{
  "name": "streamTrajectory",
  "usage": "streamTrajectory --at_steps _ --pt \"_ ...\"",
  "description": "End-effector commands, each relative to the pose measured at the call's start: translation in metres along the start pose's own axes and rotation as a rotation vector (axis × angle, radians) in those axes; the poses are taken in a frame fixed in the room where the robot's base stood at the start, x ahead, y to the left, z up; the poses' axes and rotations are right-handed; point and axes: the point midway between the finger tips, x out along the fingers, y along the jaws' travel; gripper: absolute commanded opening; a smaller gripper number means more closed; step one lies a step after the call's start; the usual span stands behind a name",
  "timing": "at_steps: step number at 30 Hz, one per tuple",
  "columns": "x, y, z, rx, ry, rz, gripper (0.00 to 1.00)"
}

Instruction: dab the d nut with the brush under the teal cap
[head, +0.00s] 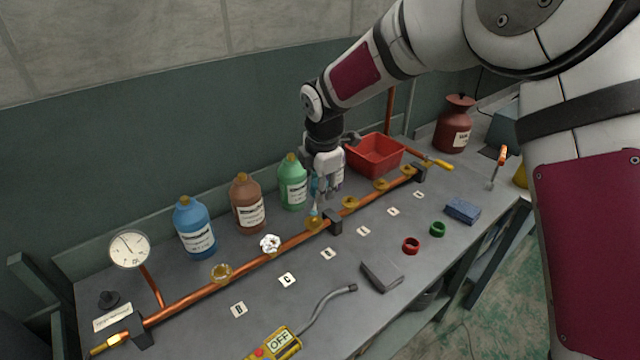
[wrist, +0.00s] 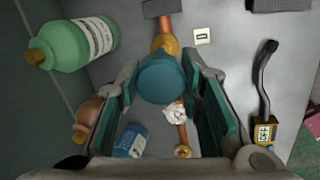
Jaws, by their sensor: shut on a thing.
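My gripper (head: 318,195) is over the pipe, pointing down. In the wrist view my gripper (wrist: 160,95) is shut on the round teal cap (wrist: 163,78). A little of the teal shows between the fingers in the head view (head: 314,187). The brass d nut (head: 313,223) is on the copper pipe behind the D label (head: 327,254), below the gripper. It also shows just beyond the cap in the wrist view (wrist: 165,43). Contact cannot be told.
White foam (head: 270,243) covers the nut by the C label. A dark pipe clamp (head: 334,222) stands right of the d nut. Green (head: 292,184), brown (head: 247,204) and blue (head: 195,228) bottles stand behind the pipe. A red bin (head: 375,155) is behind right.

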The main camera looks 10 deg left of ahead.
Motion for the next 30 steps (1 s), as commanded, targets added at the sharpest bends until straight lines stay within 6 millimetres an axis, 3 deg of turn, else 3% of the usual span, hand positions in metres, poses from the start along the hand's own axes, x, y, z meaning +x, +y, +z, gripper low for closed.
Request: streamTrajectory --at_steps 30 --pt "0.008 -0.0021 -0.0006 0.0 0.0 0.0 0.16"
